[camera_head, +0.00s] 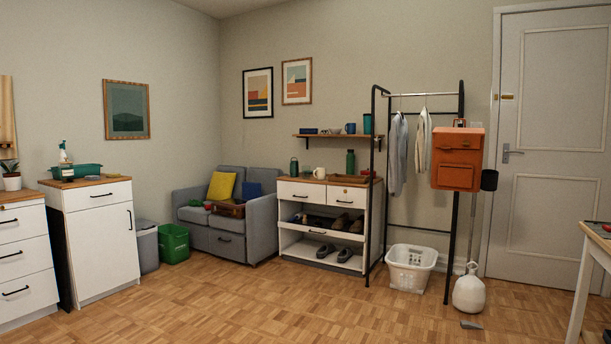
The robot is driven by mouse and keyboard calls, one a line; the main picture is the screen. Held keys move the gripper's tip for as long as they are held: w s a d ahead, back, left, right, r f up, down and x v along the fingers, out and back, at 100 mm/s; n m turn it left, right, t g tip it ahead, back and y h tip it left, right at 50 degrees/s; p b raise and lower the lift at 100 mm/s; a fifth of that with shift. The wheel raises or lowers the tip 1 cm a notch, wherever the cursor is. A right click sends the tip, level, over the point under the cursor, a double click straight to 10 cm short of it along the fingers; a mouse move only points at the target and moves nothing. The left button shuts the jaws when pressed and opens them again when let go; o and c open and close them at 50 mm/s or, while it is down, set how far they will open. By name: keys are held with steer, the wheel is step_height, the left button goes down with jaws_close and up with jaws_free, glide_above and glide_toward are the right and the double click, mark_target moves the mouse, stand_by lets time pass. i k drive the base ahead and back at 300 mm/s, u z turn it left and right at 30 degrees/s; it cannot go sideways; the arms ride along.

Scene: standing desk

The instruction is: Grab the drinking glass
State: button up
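I cannot make out a drinking glass in the head view. A wooden-topped table or desk (594,232) with pale legs is cut off by the right edge, and only a corner of its top shows. A small red and dark item (606,227) lies on that corner, too cut off to identify. My gripper is not in view.
A shoe cabinet (308,192) holds a white mug (319,173) and bottles. The parquet floor (270,310) is mostly clear.

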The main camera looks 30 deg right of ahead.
mark_target(306, 169)
steer(key=u, duration=0.35)
steer(key=k, duration=0.4)
steer(key=u, duration=0.25)
steer(key=i, duration=2.2)
steer(key=z, duration=0.5)
steer(key=i, duration=1.95)
steer(key=z, duration=0.5)
steer(key=i, duration=2.3)
steer(key=z, duration=0.95)
steer(key=i, duration=1.6)
steer(key=z, duration=2.2)
steer(key=i, duration=1.05)
steer(key=z, duration=0.65)
